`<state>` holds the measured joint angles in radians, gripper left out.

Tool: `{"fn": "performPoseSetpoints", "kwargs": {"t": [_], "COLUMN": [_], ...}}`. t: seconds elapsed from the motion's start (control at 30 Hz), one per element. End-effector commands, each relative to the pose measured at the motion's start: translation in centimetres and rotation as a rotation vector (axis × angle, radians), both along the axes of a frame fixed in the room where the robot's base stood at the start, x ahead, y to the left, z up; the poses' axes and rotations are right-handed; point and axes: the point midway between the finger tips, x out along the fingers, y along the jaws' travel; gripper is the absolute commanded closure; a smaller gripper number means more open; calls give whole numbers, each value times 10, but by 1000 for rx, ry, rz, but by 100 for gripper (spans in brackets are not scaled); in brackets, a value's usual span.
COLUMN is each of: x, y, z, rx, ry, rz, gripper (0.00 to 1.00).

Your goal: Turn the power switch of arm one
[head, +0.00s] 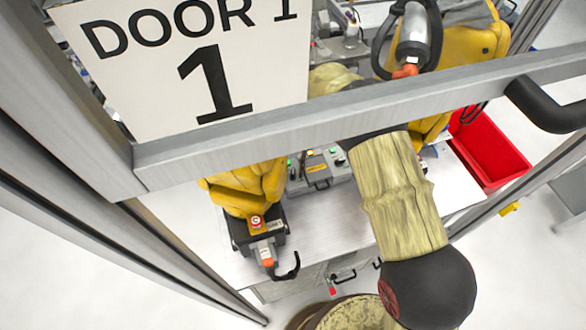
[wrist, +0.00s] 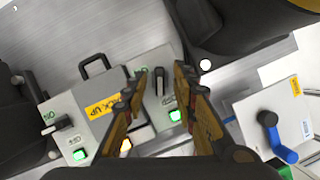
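A grey control box (wrist: 110,85) fills the middle of the wrist view and carries two black rotary switches with green ON marks. The right switch (wrist: 166,88) lies between the fingers of my gripper (wrist: 160,75), which is open; whether they touch it I cannot tell. The left switch (wrist: 62,123) is apart from the gripper. A green light (wrist: 175,115) glows below the right switch, another (wrist: 78,154) below the left one. No label naming arm one is readable. In the head view the box (head: 318,170) sits on the table; my gripper is hidden there.
A second box (wrist: 275,115) with a blue-ended lever is at right. Yellow arms (head: 247,187) flank the grey box. A metal door frame (head: 350,115) and a red bin (head: 490,150) are nearby.

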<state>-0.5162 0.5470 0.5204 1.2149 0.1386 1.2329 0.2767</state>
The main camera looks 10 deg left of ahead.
Motion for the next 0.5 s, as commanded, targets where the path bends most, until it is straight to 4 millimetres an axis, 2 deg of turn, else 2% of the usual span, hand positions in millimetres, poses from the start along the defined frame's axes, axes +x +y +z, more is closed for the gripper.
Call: {"fn": "performPoseSetpoints", "kwargs": {"t": [0.27,0.5], "x": [1,15], "y": [0,3], "z": [2,30], "rx": [0,1], "ry": [0,-2], "rz": [0,-1], "gripper": [72,72]}}
